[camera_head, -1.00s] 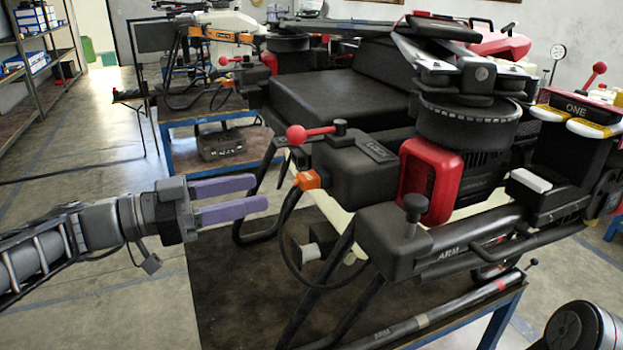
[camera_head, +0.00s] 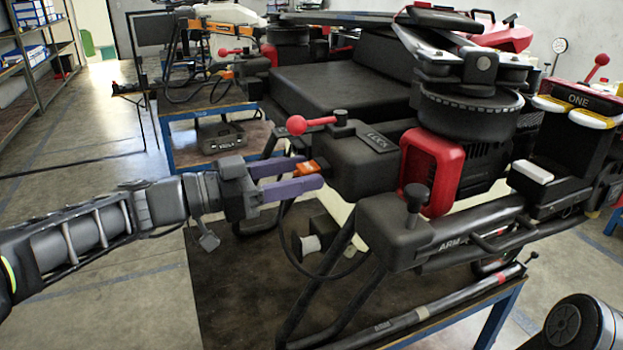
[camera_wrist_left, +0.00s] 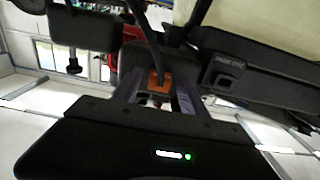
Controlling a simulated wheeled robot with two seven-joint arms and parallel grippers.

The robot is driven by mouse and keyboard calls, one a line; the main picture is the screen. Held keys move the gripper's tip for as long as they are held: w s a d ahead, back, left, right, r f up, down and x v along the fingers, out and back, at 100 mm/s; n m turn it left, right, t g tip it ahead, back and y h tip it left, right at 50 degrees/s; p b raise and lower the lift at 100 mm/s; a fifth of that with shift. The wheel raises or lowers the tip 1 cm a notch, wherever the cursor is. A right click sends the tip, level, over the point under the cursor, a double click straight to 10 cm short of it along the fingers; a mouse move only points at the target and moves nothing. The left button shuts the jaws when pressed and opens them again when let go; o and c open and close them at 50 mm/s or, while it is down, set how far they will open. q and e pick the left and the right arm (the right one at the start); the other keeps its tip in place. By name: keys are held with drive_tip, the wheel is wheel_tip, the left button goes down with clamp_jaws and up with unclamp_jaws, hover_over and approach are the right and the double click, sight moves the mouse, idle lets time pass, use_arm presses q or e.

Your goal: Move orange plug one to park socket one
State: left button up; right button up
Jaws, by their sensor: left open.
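The orange plug (camera_head: 308,168) is at the left end of the black LOCK housing (camera_head: 365,165), with a black cable hanging below it. My left gripper (camera_head: 312,173) is open, its purple fingers on either side of the plug. Whether they touch it is unclear. In the left wrist view the plug (camera_wrist_left: 158,80) shows between the finger ends. A dark block with a square opening (camera_wrist_left: 226,74) lies to its right there; its small label is hard to read, and it may be park socket one. My right gripper is out of view.
A red-knobbed lever (camera_head: 297,125) stands just above the plug. A black leg and the looping cable (camera_head: 290,250) are below the gripper. The drone's arm tube (camera_head: 490,235) and a dark bench top (camera_head: 235,300) lie nearby. Open floor is at left.

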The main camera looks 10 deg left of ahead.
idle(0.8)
use_arm(q)
drive_tip(key=shift+b, duration=0.75)
idle(0.4)
drive_tip(key=shift+b, duration=0.85)
clamp_jaws()
idle(0.4)
